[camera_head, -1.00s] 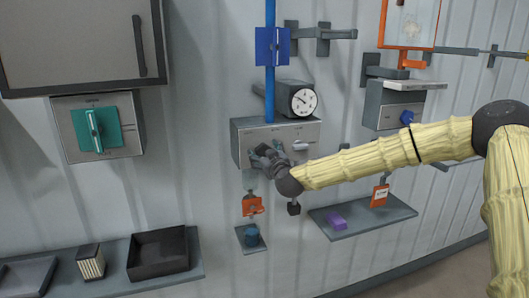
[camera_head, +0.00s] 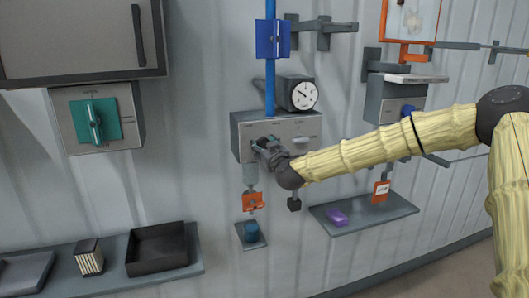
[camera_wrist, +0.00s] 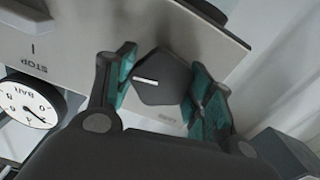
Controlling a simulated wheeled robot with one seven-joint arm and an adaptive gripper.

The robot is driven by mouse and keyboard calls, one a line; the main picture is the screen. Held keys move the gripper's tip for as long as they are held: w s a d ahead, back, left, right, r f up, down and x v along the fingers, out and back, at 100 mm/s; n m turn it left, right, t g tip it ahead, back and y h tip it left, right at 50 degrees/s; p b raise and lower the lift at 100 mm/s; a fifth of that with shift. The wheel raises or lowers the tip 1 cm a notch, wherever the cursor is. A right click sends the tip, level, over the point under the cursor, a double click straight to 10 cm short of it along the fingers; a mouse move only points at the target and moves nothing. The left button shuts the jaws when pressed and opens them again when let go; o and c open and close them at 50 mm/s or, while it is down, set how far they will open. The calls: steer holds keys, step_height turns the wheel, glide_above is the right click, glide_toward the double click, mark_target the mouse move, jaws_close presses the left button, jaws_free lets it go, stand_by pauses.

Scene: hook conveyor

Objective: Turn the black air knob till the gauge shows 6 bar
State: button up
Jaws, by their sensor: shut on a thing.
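The black air knob (camera_wrist: 158,80) has a white line and sits on a grey panel; it shows in the wrist view between my gripper's teal-padded fingers. My gripper (camera_wrist: 165,85) is shut on it, with one pad on each side. In the head view my gripper (camera_head: 262,146) is at the front of the grey control box (camera_head: 308,128), and it hides the knob there. The round white gauge (camera_head: 303,96) is above the box, its needle towards the upper left. The gauge (camera_wrist: 28,108) is upside down and partly cut off in the wrist view; I cannot read an exact value.
A blue pipe (camera_head: 270,80) with a blue valve plate (camera_head: 272,39) runs above the box. An orange tag (camera_head: 253,201) and a blue cup-like thing (camera_head: 251,231) are below. A shelf (camera_head: 375,222) with a purple block (camera_head: 337,217) is at the right.

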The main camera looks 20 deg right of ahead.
steer(key=shift+f+m+b, duration=0.2)
steer(key=shift+m+b, duration=0.9)
steer(key=shift+b, duration=1.05)
steer(key=m+b, duration=0.3)
steer(key=b, duration=0.1)
steer(key=shift+d+b, duration=0.1)
steer(key=shift+b, duration=0.3)
steer(key=m+b, duration=0.6)
steer(key=b, duration=0.1)
steer(key=shift+f+m, duration=0.1)
steer(key=shift+m, duration=0.3)
steer(key=m+b, duration=0.3)
steer(key=shift+m, duration=0.3)
steer(key=m+b, duration=0.3)
steer(key=b, duration=0.1)
steer(key=shift+m, duration=0.4)
steer(key=m+b, duration=0.4)
steer(key=shift+m, duration=0.4)
